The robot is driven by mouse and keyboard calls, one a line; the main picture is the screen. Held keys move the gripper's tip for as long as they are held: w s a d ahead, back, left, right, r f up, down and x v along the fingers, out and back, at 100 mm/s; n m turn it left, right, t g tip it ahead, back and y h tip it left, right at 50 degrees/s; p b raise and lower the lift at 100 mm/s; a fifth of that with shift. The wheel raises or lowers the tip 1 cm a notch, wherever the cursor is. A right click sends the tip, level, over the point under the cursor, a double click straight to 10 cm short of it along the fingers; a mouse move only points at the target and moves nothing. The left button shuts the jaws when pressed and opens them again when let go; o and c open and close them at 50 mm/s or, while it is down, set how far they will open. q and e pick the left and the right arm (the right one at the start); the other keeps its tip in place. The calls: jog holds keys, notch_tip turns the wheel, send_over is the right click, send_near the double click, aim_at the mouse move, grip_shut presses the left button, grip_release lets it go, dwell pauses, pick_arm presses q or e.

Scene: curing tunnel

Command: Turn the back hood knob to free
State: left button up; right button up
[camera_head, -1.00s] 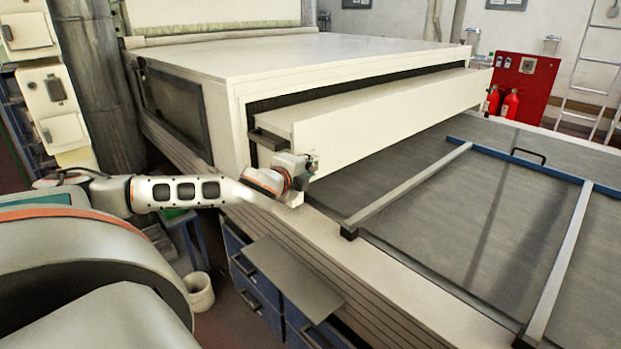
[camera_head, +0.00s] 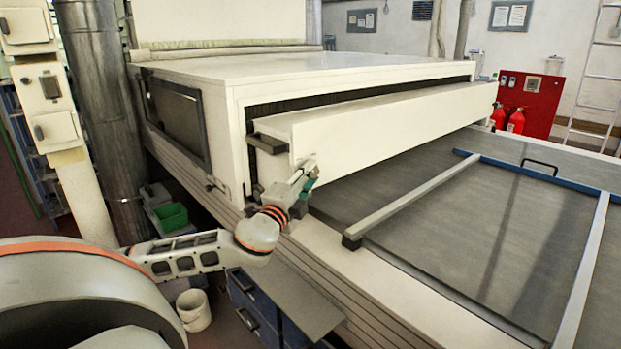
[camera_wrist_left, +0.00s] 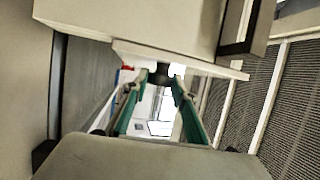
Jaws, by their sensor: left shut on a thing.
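The white hood (camera_head: 400,125) juts from the front of the large white tunnel housing (camera_head: 330,62). My left gripper (camera_head: 308,172) is at the near lower corner of the hood. In the left wrist view my left gripper (camera_wrist_left: 162,76) shows its two green-sided fingers closing toward their tips. A small dark piece (camera_wrist_left: 161,74), which looks like the back hood knob, sits between the fingertips, and the gripper is shut on it. The knob's pointing direction cannot be made out. In the head view the gripper hides the knob. My right gripper is not in view.
A dark bracket (camera_head: 268,143) sticks out at the hood's near end, close above my gripper. A grey bed with a frame bar (camera_head: 410,204) lies to the right. A green bin (camera_head: 171,217) and a white bucket (camera_head: 194,310) stand low at left.

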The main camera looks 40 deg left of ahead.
pick_arm(q)
jog(key=o, duration=1)
jog(key=shift+o, duration=0.5)
jog(key=shift+s+d+f, duration=0.2)
jog(key=shift+s, duration=0.35)
jog(key=v, duration=1)
jog(key=shift+s, duration=0.4)
